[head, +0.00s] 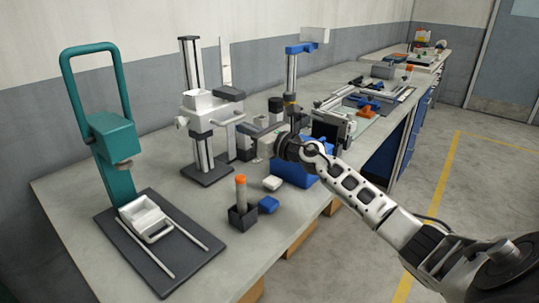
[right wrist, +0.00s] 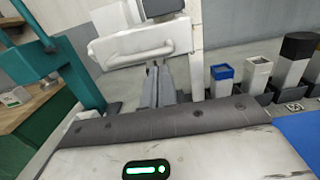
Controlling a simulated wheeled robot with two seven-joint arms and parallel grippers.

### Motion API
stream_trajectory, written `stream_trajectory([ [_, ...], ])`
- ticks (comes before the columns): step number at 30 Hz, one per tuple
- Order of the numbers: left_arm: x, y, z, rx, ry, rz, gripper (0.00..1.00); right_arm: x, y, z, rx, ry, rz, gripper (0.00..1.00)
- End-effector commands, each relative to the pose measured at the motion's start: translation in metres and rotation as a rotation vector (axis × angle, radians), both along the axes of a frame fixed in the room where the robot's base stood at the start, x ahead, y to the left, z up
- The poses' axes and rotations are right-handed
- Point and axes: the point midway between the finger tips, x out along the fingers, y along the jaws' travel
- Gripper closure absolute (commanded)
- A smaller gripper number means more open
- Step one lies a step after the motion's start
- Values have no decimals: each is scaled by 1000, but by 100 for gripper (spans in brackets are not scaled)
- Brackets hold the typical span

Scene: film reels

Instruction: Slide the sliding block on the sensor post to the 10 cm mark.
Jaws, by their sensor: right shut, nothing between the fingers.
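The sensor post (head: 201,150) appears to be the upright column on a dark base left of the middle of the table. A white sliding block (head: 205,106) with a bar handle sits partway up it; the block and handle also show in the right wrist view (right wrist: 132,46). My right gripper (head: 247,144) is shut and empty, just right of the post and a little below the block. In the right wrist view its grey fingers (right wrist: 166,86) show close below the handle. I cannot tell whether they touch. The scale marks are too small to read. My left gripper is out of view.
A teal stand (head: 112,150) with a dark base plate is at the left.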

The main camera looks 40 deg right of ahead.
Motion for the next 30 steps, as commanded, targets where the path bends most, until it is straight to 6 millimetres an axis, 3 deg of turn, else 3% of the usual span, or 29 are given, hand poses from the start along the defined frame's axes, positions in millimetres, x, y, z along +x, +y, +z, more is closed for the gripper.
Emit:
stream_trajectory([
  [1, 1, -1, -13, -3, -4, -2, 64, -1, 1, -20, -1, 6, 3, 100],
  [4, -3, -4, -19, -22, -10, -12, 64, -3, 2, -43, -2, 9, 7, 100],
  [6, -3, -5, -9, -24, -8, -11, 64, -21, -3, -34, -7, 12, 6, 100],
  [16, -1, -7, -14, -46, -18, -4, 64, -80, -16, -39, -5, 16, 10, 100],
  [22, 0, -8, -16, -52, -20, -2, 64, -96, -20, -38, -2, 14, 9, 100],
  [30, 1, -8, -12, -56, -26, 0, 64, -100, -21, -37, -2, 13, 9, 100],
])
